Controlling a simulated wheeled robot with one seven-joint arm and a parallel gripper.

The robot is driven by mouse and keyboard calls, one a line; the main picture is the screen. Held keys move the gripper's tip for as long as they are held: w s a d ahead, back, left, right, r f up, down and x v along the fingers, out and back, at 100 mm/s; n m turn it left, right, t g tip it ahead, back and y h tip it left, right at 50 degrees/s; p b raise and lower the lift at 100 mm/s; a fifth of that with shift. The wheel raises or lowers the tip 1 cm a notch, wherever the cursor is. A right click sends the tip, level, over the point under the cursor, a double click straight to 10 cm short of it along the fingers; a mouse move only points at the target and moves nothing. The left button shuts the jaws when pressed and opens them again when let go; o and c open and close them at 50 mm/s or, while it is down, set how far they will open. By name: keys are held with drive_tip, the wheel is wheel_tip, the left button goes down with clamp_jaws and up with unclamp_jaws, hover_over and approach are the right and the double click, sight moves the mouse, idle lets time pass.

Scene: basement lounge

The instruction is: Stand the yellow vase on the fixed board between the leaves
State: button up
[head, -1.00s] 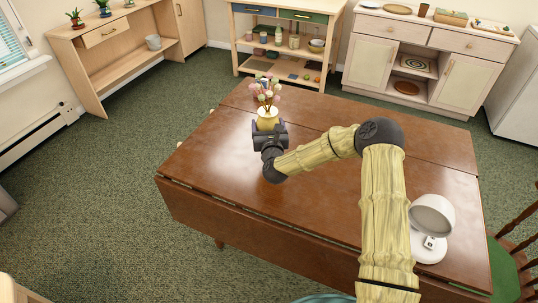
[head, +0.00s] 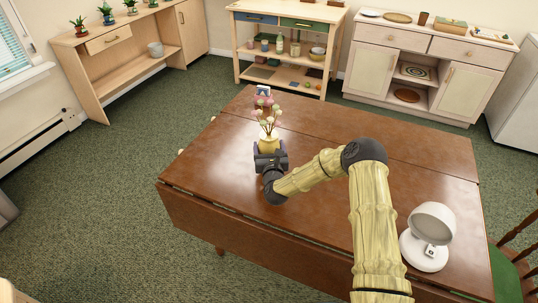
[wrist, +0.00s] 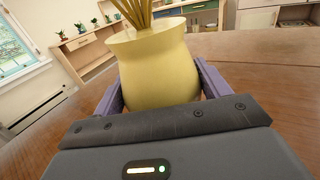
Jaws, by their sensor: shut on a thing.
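The yellow vase (head: 268,146) holds pale flowers on tall stems. My gripper (head: 270,157) is shut on it near the left end of the brown table. In the wrist view the vase (wrist: 158,65) stands roughly upright between the purple fingers (wrist: 160,88); its base is hidden by my gripper. In the head view it appears over the fixed board (head: 325,185), the middle panel between two seams. The far leaf (head: 380,138) is level; the near leaf (head: 270,232) hangs down. I cannot tell whether the vase touches the board.
A pinkish-red object with a blue-white top (head: 264,98) stands behind the vase at the table's far left. A white round device (head: 427,237) stands at the table's right end, near a green-seated chair (head: 508,265). The board between vase and device is clear, apart from my arm above it.

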drive_tip(key=shift+f, duration=1.65)
drive_tip(key=shift+f, duration=0.1)
drive_tip(key=o, duration=1.3)
drive_tip(key=shift+s+d, duration=0.1)
drive_tip(key=shift+s, duration=0.25)
drive_tip(key=s, duration=0.3)
drive_tip(key=s+d, duration=0.1)
drive_tip(key=s, duration=0.3)
drive_tip(key=s+d+b, duration=0.1)
drive_tip(key=s, duration=0.3)
drive_tip(key=shift+s, duration=0.1)
drive_tip(key=shift+a, duration=0.1)
